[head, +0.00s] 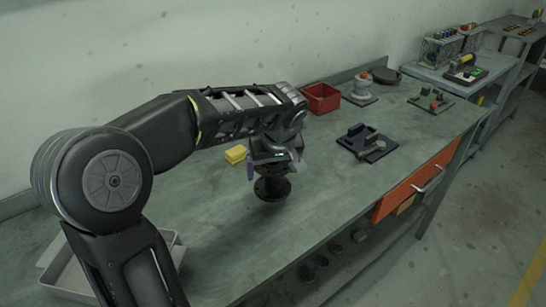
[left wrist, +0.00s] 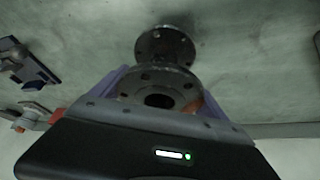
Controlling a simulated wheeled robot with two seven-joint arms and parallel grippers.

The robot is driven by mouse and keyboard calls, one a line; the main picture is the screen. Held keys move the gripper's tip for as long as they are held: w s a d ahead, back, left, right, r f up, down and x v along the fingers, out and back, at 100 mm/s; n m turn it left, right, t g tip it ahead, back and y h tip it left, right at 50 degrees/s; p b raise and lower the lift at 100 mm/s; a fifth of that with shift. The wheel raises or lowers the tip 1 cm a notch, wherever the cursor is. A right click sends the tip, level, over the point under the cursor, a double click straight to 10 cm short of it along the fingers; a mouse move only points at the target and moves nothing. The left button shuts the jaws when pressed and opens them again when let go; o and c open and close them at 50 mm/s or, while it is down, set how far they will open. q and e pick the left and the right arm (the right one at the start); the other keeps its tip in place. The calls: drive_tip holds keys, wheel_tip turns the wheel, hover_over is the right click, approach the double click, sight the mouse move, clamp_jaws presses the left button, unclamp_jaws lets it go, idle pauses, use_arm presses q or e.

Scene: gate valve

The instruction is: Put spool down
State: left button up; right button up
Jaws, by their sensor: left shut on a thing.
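The spool (head: 272,187) is a dark metal piece with a round flange at each end. My left gripper (head: 272,160) is over it in the head view, shut on its upper part. In the left wrist view the near flange (left wrist: 158,88) sits between the two purple-grey fingers of my left gripper (left wrist: 160,90), and the far flange (left wrist: 165,46) is beyond it against the green bench top. The spool looks upright. I cannot tell whether its lower flange touches the bench. My right gripper is not in view.
The green workbench (head: 330,215) is clear right of the spool. A yellow block (head: 236,154) lies close behind it. A dark fixture (head: 367,143), a red bin (head: 321,98) and a valve part (head: 362,88) stand further back. A grey tray (head: 62,275) is at front left.

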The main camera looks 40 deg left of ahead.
sight(275, 166)
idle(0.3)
use_arm(q)
drive_tip(key=shift+f, duration=1.85)
drive_tip(key=shift+f, duration=0.1)
drive_tip(key=shift+f, duration=0.1)
drive_tip(key=o, duration=1.9)
drive_tip(key=shift+o, duration=0.2)
drive_tip(key=v, duration=1.2)
